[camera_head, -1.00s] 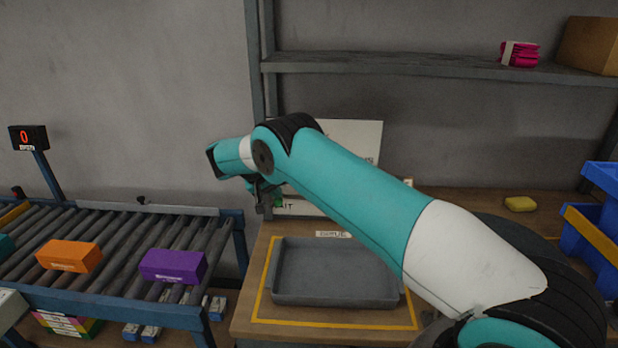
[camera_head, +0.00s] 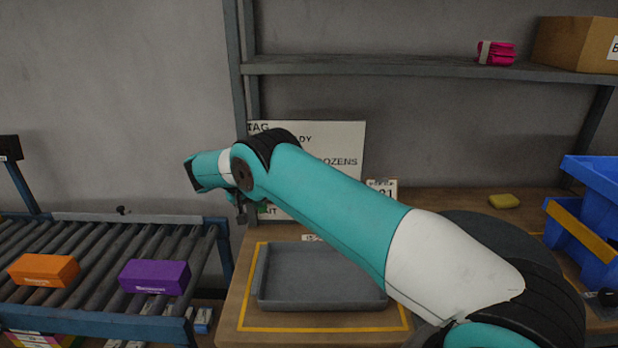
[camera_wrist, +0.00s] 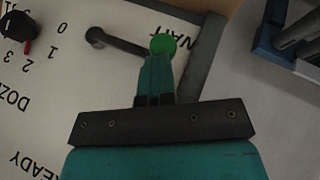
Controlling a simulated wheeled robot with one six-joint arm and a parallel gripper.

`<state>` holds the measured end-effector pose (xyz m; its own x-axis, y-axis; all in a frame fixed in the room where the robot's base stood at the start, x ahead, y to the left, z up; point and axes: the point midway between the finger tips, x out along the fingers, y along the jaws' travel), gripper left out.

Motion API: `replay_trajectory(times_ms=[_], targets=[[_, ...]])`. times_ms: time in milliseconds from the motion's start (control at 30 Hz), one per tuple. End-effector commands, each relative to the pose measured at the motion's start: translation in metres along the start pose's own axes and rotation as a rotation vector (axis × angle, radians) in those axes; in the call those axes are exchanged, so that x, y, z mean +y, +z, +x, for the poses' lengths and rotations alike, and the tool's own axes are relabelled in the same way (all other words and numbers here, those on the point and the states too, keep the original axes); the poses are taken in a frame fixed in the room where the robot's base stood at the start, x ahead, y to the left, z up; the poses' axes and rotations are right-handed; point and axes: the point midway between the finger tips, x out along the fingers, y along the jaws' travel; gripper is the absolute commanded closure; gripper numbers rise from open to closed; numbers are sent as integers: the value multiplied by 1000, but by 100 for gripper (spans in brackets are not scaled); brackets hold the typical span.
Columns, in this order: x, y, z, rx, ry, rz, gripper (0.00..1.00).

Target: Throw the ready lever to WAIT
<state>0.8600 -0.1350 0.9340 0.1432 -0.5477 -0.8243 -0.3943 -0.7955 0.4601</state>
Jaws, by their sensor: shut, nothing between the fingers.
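The ready lever (camera_wrist: 122,43) is a dark bar with a green ball knob (camera_wrist: 163,45), on a white board in the wrist view. Its bar runs from a round pivot toward the WAIT lettering, and the knob lies beside that word. READY is printed at the lower left of the board. My gripper (camera_wrist: 157,62) is shut and empty, its fingertips right at the knob; I cannot tell if they touch it. In the head view, my gripper (camera_head: 243,208) is in front of the white board (camera_head: 345,140), and my arm hides much of that board.
A dial with a red mark (camera_wrist: 17,45) sits near the lever. A grey tray (camera_head: 262,285) lies on the wooden table below my arm. A roller conveyor with an orange box (camera_head: 43,270) and a purple box (camera_head: 154,277) is at left. Blue bins (camera_head: 585,225) stand at right.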

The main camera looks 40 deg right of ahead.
Motion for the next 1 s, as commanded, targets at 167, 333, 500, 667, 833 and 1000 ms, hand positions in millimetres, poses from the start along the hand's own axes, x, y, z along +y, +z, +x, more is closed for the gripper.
replay_trajectory(times_ms=[167, 333, 500, 667, 833, 1000], targets=[[-4, 5, 0, -8, -1, -13, 100], [-4, 3, -28, -2, -3, -9, 100], [-2, 2, -71, 1, -3, -4, 100], [0, 0, -114, 2, -3, -3, 100], [2, -1, -153, 2, -3, -1, 100], [3, 0, -170, 1, 0, -1, 100]])
